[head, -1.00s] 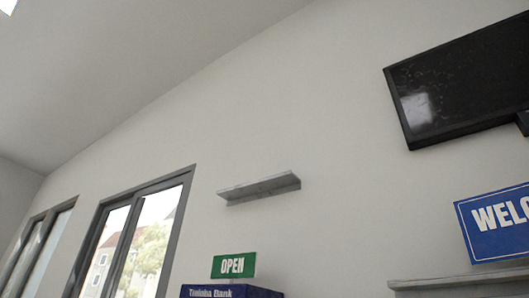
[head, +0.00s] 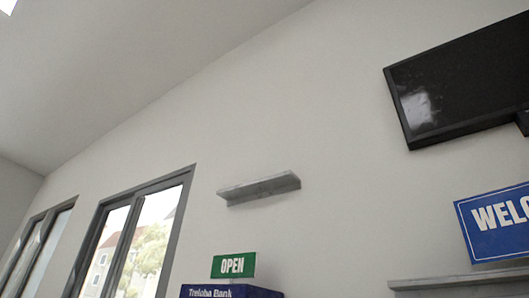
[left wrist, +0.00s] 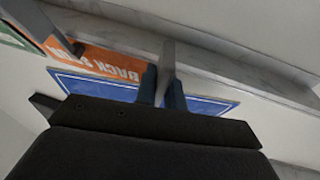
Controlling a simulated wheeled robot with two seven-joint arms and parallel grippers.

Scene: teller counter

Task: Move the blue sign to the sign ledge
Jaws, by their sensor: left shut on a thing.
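In the left wrist view, my left gripper (left wrist: 162,90) is shut on a blue sign with a pale border (left wrist: 95,88). The sign spreads out on both sides of the fingers, and its middle is hidden by them and by the gripper body. A grey marbled ledge (left wrist: 220,70) runs just beyond it; whether the sign touches it I cannot tell. The head view shows a blue sign reading "WELCO" (head: 495,225), cut off at the right edge, above a grey ledge (head: 450,283). Whether this is the held sign is unclear. Neither gripper shows in the head view.
An orange sign (left wrist: 105,62) lies just beyond the blue one, with a green sign edge (left wrist: 15,38) at far left. In the head view are an empty wall shelf (head: 258,188), a green OPEN sign (head: 233,265) above a dark blue box (head: 225,292), and a black screen (head: 460,85).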

